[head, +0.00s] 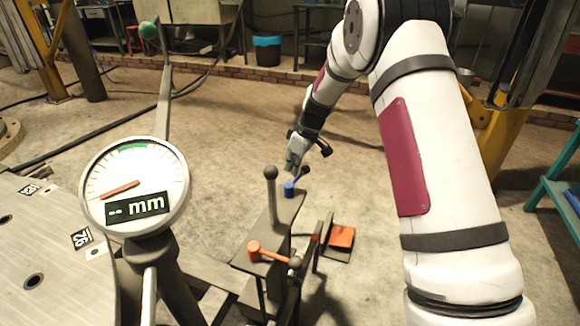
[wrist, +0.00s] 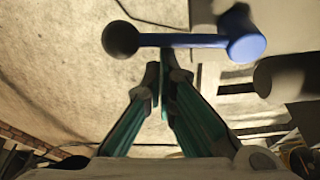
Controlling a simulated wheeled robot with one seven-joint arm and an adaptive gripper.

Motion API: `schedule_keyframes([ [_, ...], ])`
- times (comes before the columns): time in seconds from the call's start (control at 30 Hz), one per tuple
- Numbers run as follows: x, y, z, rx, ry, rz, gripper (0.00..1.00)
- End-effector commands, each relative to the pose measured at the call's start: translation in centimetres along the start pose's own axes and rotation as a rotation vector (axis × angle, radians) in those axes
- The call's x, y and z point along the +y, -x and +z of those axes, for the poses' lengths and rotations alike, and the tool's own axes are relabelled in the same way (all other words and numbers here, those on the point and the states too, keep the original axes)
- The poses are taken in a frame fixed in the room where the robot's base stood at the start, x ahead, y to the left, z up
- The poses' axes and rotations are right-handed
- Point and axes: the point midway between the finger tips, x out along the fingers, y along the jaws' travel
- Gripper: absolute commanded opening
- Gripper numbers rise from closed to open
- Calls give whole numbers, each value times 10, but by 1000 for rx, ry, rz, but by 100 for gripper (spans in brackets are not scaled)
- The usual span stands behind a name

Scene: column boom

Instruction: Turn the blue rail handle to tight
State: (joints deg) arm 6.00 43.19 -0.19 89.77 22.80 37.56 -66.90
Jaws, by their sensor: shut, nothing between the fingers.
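The blue rail handle (head: 289,189) sits at the far end of the dark stand, its arm pointing up and right to a black ball knob (head: 306,170). In the wrist view the blue handle (wrist: 205,41) lies across the top, with its black knob at left and blue hub at right. My gripper (head: 292,165) is just above and beside the handle in the head view. In the wrist view my gripper (wrist: 163,75) has its fingertips together below the handle's arm in the picture, with nothing between them. I cannot tell whether they touch the handle.
An orange handle (head: 270,252) is at the stand's near end. A grey post with a ball top (head: 270,175) rises between the two handles. A dial gauge reading "-- mm" (head: 135,187) stands at left, beside a metal table (head: 40,250). Open floor lies behind the stand.

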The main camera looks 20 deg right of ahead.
Motion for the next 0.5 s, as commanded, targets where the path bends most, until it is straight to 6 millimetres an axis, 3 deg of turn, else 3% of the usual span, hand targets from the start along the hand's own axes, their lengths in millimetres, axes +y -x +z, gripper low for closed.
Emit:
schedule_keyframes([
  [0.5, 1, 2, 3, 0, -48, 15, 0],
])
